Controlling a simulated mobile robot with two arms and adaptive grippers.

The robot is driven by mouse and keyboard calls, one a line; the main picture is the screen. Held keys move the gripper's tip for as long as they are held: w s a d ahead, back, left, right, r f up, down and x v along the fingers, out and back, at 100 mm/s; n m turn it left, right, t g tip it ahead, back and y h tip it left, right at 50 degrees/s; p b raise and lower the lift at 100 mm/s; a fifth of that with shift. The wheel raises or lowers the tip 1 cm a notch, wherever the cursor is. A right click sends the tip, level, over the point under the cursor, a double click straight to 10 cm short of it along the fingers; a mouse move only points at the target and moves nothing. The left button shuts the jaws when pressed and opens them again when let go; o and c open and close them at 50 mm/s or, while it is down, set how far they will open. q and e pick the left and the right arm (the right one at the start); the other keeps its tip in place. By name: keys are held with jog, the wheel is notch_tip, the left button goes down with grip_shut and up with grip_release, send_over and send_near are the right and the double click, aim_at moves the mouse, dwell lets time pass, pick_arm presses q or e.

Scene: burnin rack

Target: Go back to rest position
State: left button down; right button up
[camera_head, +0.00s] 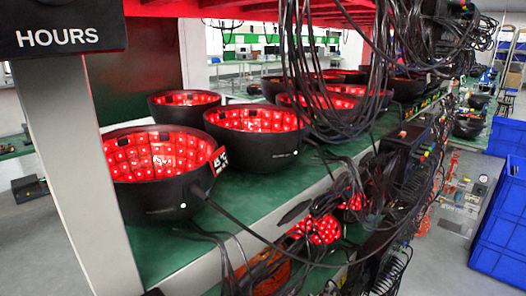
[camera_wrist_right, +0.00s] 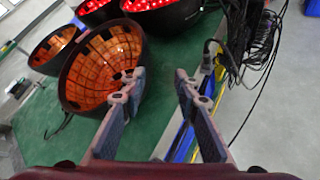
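My right gripper (camera_wrist_right: 160,115) shows in the right wrist view with its two fingers spread apart and nothing between them. Its left finger overlaps the rim of an unlit, orange-lined bowl-shaped device (camera_wrist_right: 88,70) in the picture; I cannot tell if they touch. The right finger is over the shelf edge with its blue and yellow strip. In the head view neither gripper shows. There, black bowl-shaped devices with glowing red lights stand on the green shelf (camera_head: 170,258), the nearest (camera_head: 150,205) at the left and another (camera_head: 262,162) behind it.
Black cables (camera_head: 335,75) hang in front of the shelf, and power units with plugs line its edge. A grey post (camera_head: 75,170) with an "HOURS" sign (camera_head: 62,38) stands at the left. Blue crates (camera_head: 503,225) stand at the right.

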jog(key=s+d+f+m+g, duration=0.3)
jog(key=s+d+f+m, duration=0.1)
jog(key=s+m, duration=0.55)
jog(key=s+d+f+m+g, duration=0.3)
jog(key=s+f+m, duration=0.1)
jog(key=s+m, duration=0.55)
jog(key=s+d+f+m+g, duration=0.3)
jog(key=s+d+f+m, duration=0.15)
jog(key=s+m, duration=0.5)
notch_tip(320, 180, down, 25)
jog(key=a+g, duration=0.1)
jog(key=s+d+f+g, duration=0.1)
jog(key=s+d+f, duration=0.2)
jog(key=s+f, duration=1.4)
jog(key=shift+s+f+y, duration=0.3)
jog(key=shift+s+f, duration=0.05)
jog(key=shift+s, duration=0.25)
